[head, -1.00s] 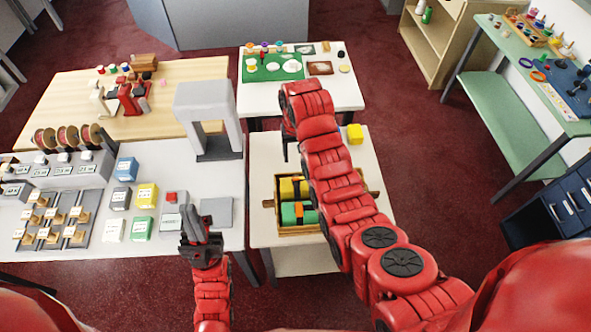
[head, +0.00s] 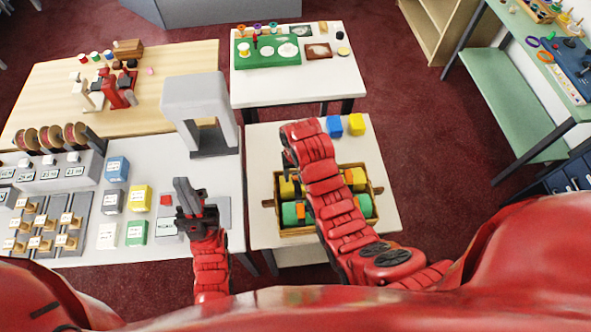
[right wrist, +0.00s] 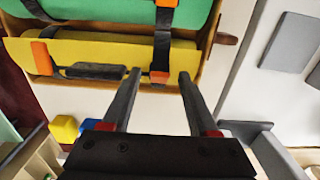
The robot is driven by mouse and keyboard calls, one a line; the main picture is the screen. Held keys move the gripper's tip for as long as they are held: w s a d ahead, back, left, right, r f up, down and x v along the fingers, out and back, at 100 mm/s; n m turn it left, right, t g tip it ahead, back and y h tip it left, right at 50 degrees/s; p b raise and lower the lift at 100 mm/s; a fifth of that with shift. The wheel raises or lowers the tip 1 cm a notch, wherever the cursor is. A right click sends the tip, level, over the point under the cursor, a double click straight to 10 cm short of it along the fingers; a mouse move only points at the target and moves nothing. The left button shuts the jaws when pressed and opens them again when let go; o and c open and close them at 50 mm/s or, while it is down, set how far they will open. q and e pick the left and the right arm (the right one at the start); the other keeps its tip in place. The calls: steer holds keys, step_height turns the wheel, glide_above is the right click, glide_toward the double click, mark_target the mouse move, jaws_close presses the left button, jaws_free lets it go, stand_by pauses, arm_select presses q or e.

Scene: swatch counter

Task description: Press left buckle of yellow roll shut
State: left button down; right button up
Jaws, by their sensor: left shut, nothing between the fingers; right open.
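The yellow roll (right wrist: 110,57) lies in a wooden crate (head: 325,232) beside the green roll (head: 289,213). Two dark straps with orange buckles cross the yellow roll. In the right wrist view one buckle (right wrist: 159,77) is low on the strap at the right, and the other buckle (right wrist: 42,57) is at the left. My right gripper (right wrist: 160,76) is open, its fingertips on either side of the right-hand buckle in that view. Whether they touch it I cannot tell. In the head view my right arm hides part of the rolls. My left gripper (head: 184,186) is shut and empty above the left counter.
A blue block (head: 334,126) and a yellow block (head: 356,125) stand behind the crate. A grey arch (head: 198,95) stands on the left counter, with several coloured boxes, including a green one (head: 136,233). The small table is bare around the crate's left side.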

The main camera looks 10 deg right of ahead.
jaws_close()
stand_by(0.3)
steer(key=shift+f+b, duration=0.2)
steer(key=shift+b, duration=0.15)
steer(key=t+b, duration=0.1)
steer(key=b, duration=0.2)
steer(key=s+f+t+b, duration=0.1)
steer(key=t+b, duration=0.1)
steer(key=b, duration=0.1)
steer(key=shift+s+t, duration=0.25)
steer(key=shift+t, duration=0.05)
steer(key=shift+s+t+b, duration=0.1)
steer(key=shift+t+b, duration=0.2)
steer(key=shift+r, duration=0.2)
